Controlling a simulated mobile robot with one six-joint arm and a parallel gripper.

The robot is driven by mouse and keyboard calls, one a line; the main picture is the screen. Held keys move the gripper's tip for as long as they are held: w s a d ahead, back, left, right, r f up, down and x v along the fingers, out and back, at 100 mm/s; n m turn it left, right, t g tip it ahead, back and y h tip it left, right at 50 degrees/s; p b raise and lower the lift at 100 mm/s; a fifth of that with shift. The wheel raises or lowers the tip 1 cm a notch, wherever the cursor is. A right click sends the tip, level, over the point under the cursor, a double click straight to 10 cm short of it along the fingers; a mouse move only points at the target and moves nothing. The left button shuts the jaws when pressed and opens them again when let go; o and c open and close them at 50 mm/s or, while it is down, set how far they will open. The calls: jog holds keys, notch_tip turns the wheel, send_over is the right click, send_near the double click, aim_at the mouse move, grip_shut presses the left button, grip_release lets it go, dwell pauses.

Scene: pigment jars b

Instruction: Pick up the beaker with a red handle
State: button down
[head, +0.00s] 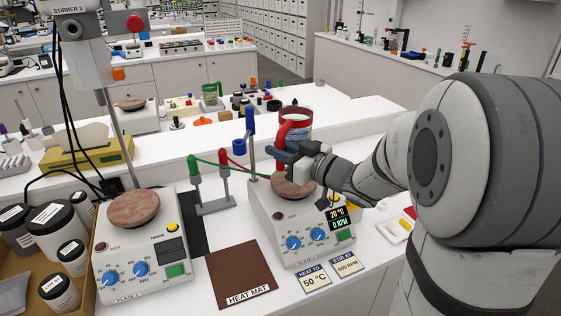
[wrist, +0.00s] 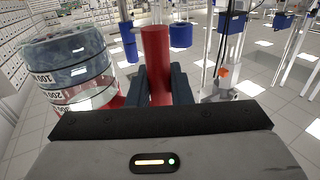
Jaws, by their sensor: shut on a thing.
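The beaker with a red handle (head: 298,120) is a clear glass with a red rim, above the round top of the right hot plate (head: 294,187). My gripper (head: 290,153) is shut on its red handle, which stands upright between the dark fingers in the wrist view (wrist: 157,62). The glass body, with dark graduation marks, shows left of the fingers in the wrist view (wrist: 68,68). My gripper hides the beaker's lower part in the head view, so I cannot tell whether its base touches the plate.
A left hot plate (head: 137,250), a brown heat mat (head: 238,272) and a rack with green and red clips (head: 215,207) are nearby. A box of jars (head: 88,290) is at left.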

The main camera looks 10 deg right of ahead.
aim_at(281, 130)
jog(key=shift+r+p, duration=2.25)
jog(key=shift+r, duration=0.65)
jog(key=shift+r, duration=0.1)
